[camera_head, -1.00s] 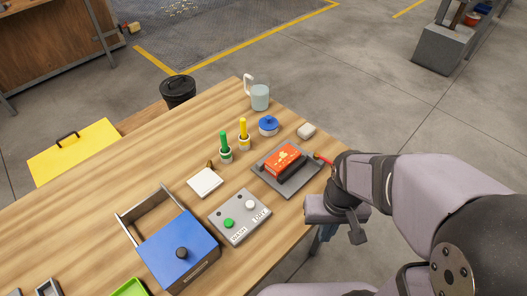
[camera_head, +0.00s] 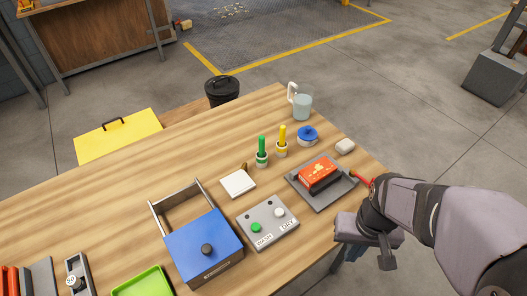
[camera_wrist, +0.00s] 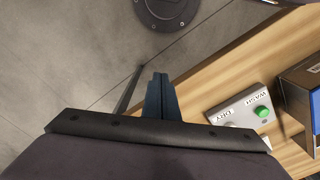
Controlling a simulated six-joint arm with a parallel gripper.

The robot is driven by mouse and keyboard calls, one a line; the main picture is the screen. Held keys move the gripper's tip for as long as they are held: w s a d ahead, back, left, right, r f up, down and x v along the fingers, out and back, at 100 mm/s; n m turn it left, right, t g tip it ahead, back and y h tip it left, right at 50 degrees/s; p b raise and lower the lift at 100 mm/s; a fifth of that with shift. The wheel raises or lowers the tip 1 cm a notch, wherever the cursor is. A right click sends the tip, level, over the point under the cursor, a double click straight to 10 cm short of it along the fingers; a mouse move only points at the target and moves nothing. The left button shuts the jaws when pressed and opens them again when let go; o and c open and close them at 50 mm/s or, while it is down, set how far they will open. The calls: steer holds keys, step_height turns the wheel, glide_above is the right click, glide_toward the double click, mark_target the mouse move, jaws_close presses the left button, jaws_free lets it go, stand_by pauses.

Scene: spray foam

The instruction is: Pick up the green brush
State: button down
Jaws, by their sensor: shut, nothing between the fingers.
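The green brush (camera_head: 262,147) stands upright in a small white-banded holder (camera_head: 262,162) towards the back right of the table in the head view. The brush is not in the wrist view.
A yellow-handled tool (camera_head: 282,138) stands right beside the brush. Near them are a blue-lidded pot (camera_head: 308,137), a glass mug (camera_head: 302,107), a white pad (camera_head: 238,184), a red box (camera_head: 319,172) on a grey tray (camera_head: 322,198), a button panel (camera_head: 268,230) and a blue-topped box (camera_head: 203,243).

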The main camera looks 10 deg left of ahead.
mark_target(263, 143)
stand_by(0.3)
steer(key=c, duration=1.6)
jaws_free()
